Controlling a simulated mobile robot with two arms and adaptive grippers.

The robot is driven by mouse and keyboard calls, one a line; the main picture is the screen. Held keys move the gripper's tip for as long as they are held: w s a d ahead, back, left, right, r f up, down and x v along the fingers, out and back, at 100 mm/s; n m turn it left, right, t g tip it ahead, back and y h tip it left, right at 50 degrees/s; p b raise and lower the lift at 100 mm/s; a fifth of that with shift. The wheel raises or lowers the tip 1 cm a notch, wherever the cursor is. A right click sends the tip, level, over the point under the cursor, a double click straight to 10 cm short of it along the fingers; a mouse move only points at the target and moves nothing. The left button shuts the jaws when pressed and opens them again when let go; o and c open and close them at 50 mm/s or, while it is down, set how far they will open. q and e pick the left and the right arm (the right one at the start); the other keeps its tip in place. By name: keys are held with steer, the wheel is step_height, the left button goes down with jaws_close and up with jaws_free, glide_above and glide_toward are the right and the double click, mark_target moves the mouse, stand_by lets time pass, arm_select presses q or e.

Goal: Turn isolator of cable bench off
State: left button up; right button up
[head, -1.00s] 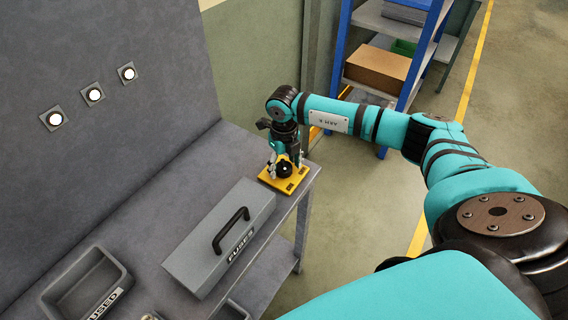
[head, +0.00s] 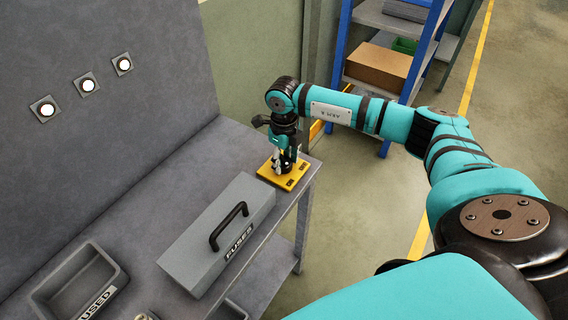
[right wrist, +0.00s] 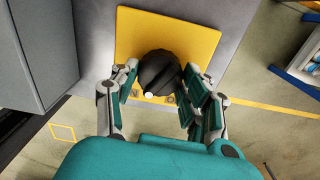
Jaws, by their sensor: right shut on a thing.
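The isolator is a yellow plate (head: 268,172) with a black round knob (right wrist: 160,72), at the far right corner of the grey bench (head: 150,190). My right gripper (head: 285,163) reaches down onto the knob from above. In the right wrist view, its fingers (right wrist: 158,84) are on both sides of the knob, shut on it. A white mark shows on the knob's edge, close to small dark labels on the plate. The labels are partly hidden and too small to read surely. In the head view the gripper hides most of the knob. My left gripper is not in view.
A grey box (head: 195,258) marked FUSES, with a black handle, stands on the bench near the isolator. A grey tray (head: 40,297) marked USED is at the lower left. A blue shelf (head: 345,60) stands beyond the bench, with floor between.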

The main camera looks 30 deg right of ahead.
steer(key=n+b, duration=0.1)
steer(key=n, duration=0.1)
steer(key=n+b, duration=0.1)
steer(key=b, duration=0.1)
steer(key=shift+f+n, duration=0.2)
steer(key=shift+n, duration=0.2)
steer(key=n+b, duration=0.3)
steer(key=shift+n, duration=0.3)
steer(key=n+b, duration=0.3)
steer(key=n, duration=0.1)
steer(key=shift+w+r, duration=0.1)
steer(key=shift+r+n+b, duration=0.15)
steer(key=shift+n+b, duration=0.9)
steer(key=shift+n, duration=0.65)
steer(key=o, duration=1.2)
steer(key=shift+c, duration=0.2)
